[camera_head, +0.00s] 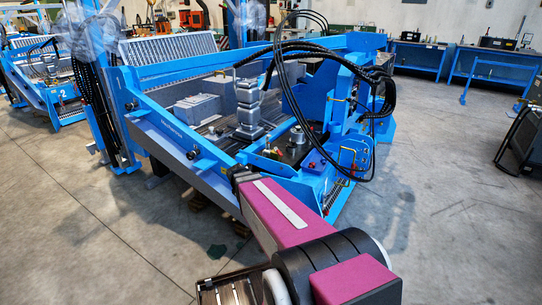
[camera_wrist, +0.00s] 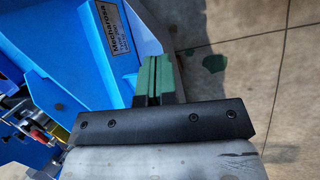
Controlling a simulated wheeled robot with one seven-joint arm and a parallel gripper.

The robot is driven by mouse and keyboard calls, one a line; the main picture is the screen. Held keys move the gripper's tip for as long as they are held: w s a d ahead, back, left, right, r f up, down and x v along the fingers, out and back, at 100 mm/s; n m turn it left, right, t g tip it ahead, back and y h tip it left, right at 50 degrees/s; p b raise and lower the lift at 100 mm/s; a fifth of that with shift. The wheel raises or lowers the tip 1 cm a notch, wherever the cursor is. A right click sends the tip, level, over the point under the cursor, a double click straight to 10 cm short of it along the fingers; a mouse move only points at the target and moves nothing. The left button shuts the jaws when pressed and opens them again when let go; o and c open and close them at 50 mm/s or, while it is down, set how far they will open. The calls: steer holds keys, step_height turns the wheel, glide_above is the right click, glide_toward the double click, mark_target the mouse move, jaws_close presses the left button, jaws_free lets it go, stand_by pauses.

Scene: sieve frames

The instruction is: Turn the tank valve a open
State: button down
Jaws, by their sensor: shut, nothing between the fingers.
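My gripper (camera_wrist: 155,76) shows in the wrist view with its green fingertips together, shut and empty. In the head view it is hidden behind my own purple arm. At the left edge of the wrist view are small valve fittings (camera_wrist: 38,136) with red, yellow and metal parts, left of my gripper and apart from it. I cannot tell which of them is tank valve a, or whether it is open. In the head view small fittings (camera_head: 272,153) sit on the near blue edge of the machine, and more coloured fittings (camera_head: 350,160) are at its right end.
The blue machine frame (camera_head: 180,68) fills the middle of the head view, with black hoses (camera_head: 380,90) at its right. A blue panel with a nameplate (camera_wrist: 118,32) lies beyond my fingers. Workbenches (camera_head: 495,62) stand behind.

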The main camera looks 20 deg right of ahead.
steer(key=w+d+n+h, duration=0.3)
steer(key=w+n+h, duration=0.1)
steer(key=w, duration=0.5)
steer(key=n+h, duration=0.9)
steer(key=h, duration=0.1)
glide_toward(278, 152)
steer(key=d, duration=0.7)
steer(key=shift+s+d+f, duration=0.2)
steer(key=shift+s+f, duration=0.1)
steer(key=shift+f, duration=0.05)
steer(key=shift+s+t, duration=0.15)
steer(key=shift+t, duration=0.25)
